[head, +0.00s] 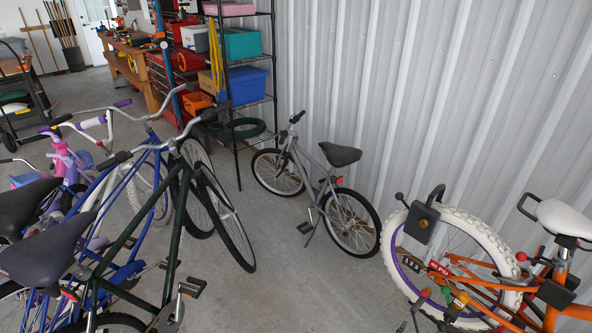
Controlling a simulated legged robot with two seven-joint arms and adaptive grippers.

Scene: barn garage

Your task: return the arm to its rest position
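Neither of my arms nor either gripper shows in the head view. No other task object is visible.
Several bikes, including a dark green one (176,232), crowd the left. A small grey bike (318,180) stands near the corrugated wall (420,90). An orange bike (561,270) stands at the right. Shelving (273,60) and a wooden workbench (128,64) are behind. Concrete floor (300,280) is clear centrally.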

